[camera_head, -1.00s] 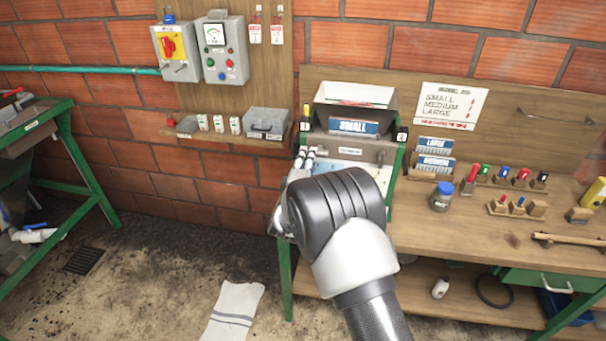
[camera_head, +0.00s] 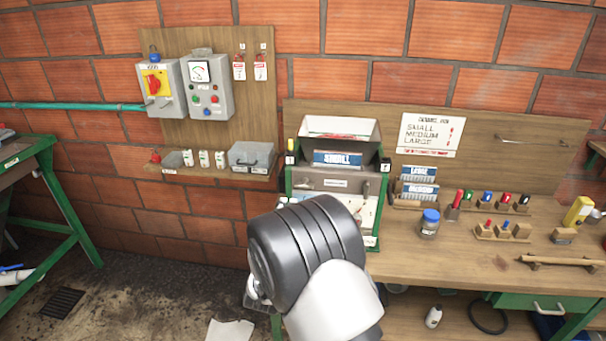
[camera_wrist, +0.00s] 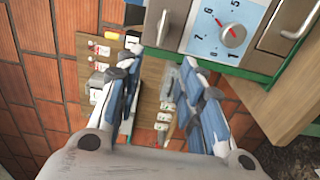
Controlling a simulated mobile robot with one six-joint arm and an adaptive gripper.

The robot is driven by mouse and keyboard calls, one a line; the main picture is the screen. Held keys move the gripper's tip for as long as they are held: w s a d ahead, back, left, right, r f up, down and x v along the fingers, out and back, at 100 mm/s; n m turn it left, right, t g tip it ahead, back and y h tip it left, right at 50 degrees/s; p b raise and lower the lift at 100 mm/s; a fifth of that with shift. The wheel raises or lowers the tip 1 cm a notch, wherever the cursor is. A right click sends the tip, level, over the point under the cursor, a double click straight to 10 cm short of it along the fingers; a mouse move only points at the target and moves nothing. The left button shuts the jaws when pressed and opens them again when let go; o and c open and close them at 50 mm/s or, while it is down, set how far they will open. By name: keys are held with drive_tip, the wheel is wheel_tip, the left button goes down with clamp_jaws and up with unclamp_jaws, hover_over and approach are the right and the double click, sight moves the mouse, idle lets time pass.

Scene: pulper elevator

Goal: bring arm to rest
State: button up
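My arm (camera_head: 310,260) rises from the bottom middle of the head view, bent in front of the left end of the workbench. Its dark joint hides most of my gripper there. In the wrist view my gripper (camera_wrist: 163,78) has its two blue-padded fingers apart, with nothing between them but the wooden board and shelf in the background. I cannot tell the gap between fingers and panel.
The workbench (camera_head: 430,262) extends right with a blue-lidded jar (camera_head: 429,223) and small colored holders. A control box (camera_head: 207,87) and a shelf with a grey bin (camera_head: 251,158) are on the wall at left. A green-legged table (camera_head: 62,215) stands far left.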

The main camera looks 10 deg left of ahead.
drive_tip(key=s+d+r+m+g+y+b, duration=0.1)
drive_tip(key=s+d+r+m+g+y, duration=0.1)
drive_tip(key=d+r+m+g, duration=0.45)
drive_tip(key=s+d+r+m+y+b, duration=0.1)
drive_tip(key=s+d+r+m, duration=0.1)
drive_tip(key=s+d+r, duration=0.45)
drive_tip(key=s+d+f+m+g, duration=0.2)
drive_tip(key=s+d+m, duration=0.1)
drive_tip(key=s, duration=0.8)
drive_tip(key=s+d+f+m+g+h+b, duration=0.1)
drive_tip(key=s+d, duration=0.4)
drive_tip(key=s, duration=0.6)
drive_tip(key=s+d+f+m+g+h+b, duration=0.1)
drive_tip(key=s+d+f+m+g, duration=0.2)
drive_tip(key=s, duration=0.8)
drive_tip(key=shift+d+m+g, duration=0.45)
drive_tip(key=shift+d+m, duration=0.4)
drive_tip(key=shift+m, duration=0.2)
drive_tip(key=shift+f, duration=0.1)
